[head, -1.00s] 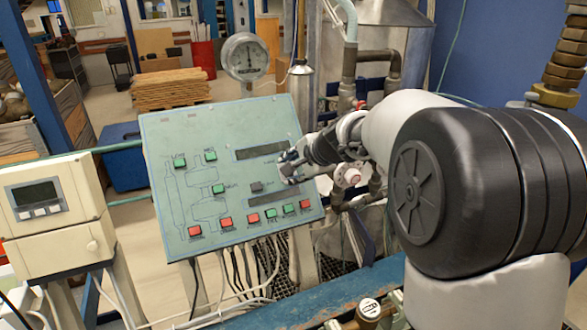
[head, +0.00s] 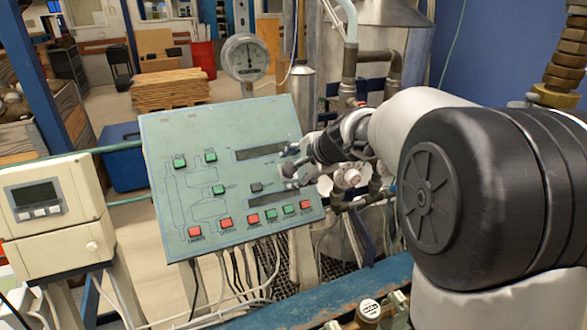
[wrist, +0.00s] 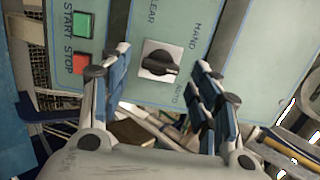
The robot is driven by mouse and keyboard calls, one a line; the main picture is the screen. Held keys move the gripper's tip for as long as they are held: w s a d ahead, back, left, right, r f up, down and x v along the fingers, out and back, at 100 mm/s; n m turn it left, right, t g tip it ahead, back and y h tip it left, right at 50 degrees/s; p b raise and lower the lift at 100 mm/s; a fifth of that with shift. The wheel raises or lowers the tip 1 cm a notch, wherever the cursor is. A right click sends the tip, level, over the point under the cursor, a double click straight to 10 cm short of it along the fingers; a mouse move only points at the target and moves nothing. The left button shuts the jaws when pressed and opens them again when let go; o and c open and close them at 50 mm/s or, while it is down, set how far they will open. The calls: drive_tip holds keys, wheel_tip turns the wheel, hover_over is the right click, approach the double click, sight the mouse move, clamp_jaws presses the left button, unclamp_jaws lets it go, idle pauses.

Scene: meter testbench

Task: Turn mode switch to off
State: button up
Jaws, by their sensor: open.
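The mode switch (wrist: 160,62) is a black rotary knob on a square silver plate, shown in the wrist view on a pale green panel. In the head view my gripper (head: 288,167) is at the right part of the sloped control panel (head: 215,130). I cannot make out the mode switch there.
In the wrist view a green START button (wrist: 84,24) and a red STOP button (wrist: 80,63) sit left of my left finger. In the head view several red and green buttons line the panel. Pipes (head: 349,75) stand behind my arm. A beige meter box (head: 50,210) is at left.

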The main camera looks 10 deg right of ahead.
drive_tip(key=v, duration=1)
drive_tip(key=shift+s+r, duration=0.2)
drive_tip(key=shift+s, duration=0.1)
drive_tip(key=shift+d, duration=0.1)
drive_tip(key=s+a+f+n+g+b, duration=0.1)
drive_tip(key=s+a+f+n, duration=0.15)
drive_tip(key=s, duration=0.35)
drive_tip(key=s+a+f+n+g+b, duration=0.1)
drive_tip(key=s+n, duration=0.2)
drive_tip(key=s, duration=0.3)
drive_tip(key=s+a+f+n+b, duration=0.1)
drive_tip(key=s+a+f+n, duration=0.15)
drive_tip(key=s, duration=0.25)
drive_tip(key=s+d+f+n+g+h, duration=0.1)
drive_tip(key=s+f+n, duration=0.2)
drive_tip(key=s, duration=0.4)
drive_tip(key=s+d+f+n+g+h+b, duration=0.1)
drive_tip(key=s+f+n+h, duration=0.1)
drive_tip(key=s+f+n, duration=0.2)
drive_tip(key=s+f, duration=0.2)
drive_tip(key=s, duration=0.2)
drive_tip(key=shift+s+d, duration=0.3)
drive_tip(key=shift+d, duration=0.05)
drive_tip(key=shift+c, duration=0.3)
